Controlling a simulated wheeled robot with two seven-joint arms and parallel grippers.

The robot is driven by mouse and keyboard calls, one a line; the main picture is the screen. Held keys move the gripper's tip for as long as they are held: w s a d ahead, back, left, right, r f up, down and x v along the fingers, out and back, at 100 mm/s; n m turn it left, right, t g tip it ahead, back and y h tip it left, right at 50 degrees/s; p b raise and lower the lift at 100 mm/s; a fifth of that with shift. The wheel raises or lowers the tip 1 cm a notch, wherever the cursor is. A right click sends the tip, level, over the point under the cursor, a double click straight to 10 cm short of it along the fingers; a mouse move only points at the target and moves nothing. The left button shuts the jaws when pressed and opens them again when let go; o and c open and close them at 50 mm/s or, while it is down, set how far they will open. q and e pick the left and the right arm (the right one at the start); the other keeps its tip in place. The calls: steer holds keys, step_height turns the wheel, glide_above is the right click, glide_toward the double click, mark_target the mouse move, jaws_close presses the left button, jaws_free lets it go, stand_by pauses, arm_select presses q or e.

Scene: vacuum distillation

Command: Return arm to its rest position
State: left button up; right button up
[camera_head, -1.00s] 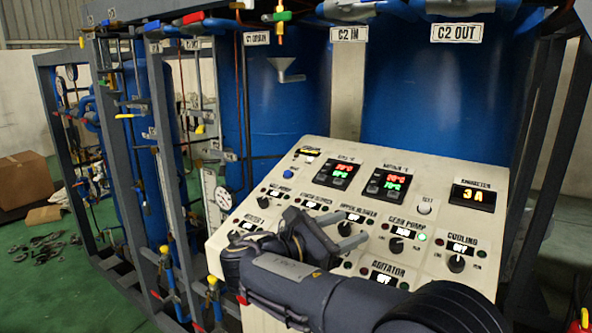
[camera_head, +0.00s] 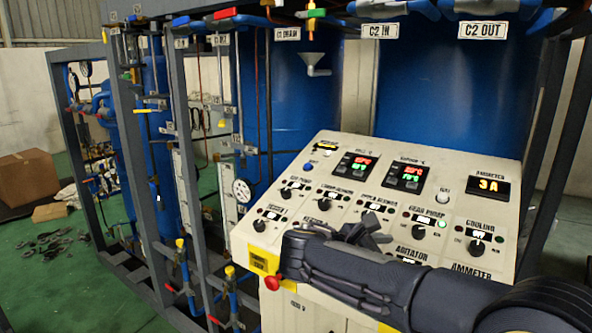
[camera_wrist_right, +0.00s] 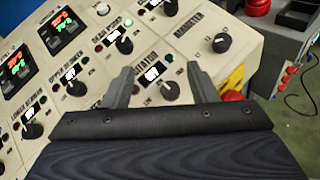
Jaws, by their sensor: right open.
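My right gripper (camera_head: 362,232) is in front of the control panel (camera_head: 345,143), its arm coming in from the lower right in the head view. In the right wrist view the two fingers of the gripper (camera_wrist_right: 160,88) stand apart with nothing between them. Beyond them are the agitator knob (camera_wrist_right: 169,90) and the panel's labels. The gripper seems clear of the knobs, though the exact gap cannot be told. The arm hides part of the panel's lower edge in the head view. My left gripper is not in view.
A red emergency button (camera_head: 272,282) juts out at the panel's lower left. Pipes and valves on a grey frame (camera_head: 180,150) stand to the left. Blue tanks (camera_head: 440,95) rise behind the panel.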

steer(key=s+d+f+m+g+y, duration=0.1)
steer(key=s+d+f, duration=0.1)
steer(key=s+d+f+m+g+y+b, duration=0.1)
steer(key=s+d+f, duration=0.1)
steer(key=d+f, duration=0.1)
steer(key=s+d+f+m+g+y+b, duration=0.1)
steer(key=s+d+f+m+y, duration=0.1)
steer(key=d+f, duration=0.1)
steer(key=shift+s+d, duration=0.2)
steer(key=shift+s, duration=0.1)
steer(key=s+d+f+m+g+y+b, duration=0.1)
steer(key=s+d+f+m+y+b, duration=0.1)
steer(key=s+f+m+y, duration=0.45)
steer(key=s+a+f+m+t+y+b, duration=0.1)
steer(key=s+a+f+m+y, duration=0.1)
steer(key=s, duration=0.3)
steer(key=s+a+f+m+t+y+b, duration=0.1)
steer(key=s+a+f+m+y, duration=0.1)
steer(key=s+a+f+m, duration=0.1)
steer(key=s+a+f+m+t+y+b, duration=0.1)
steer(key=s+a+f+m+y+b, duration=0.1)
steer(key=s+f+m, duration=0.2)
steer(key=s+m, duration=0.2)
steer(key=s, duration=0.1)
steer(key=shift+s+a, duration=0.4)
steer(key=shift+c, duration=0.3)
stand_by(0.5)
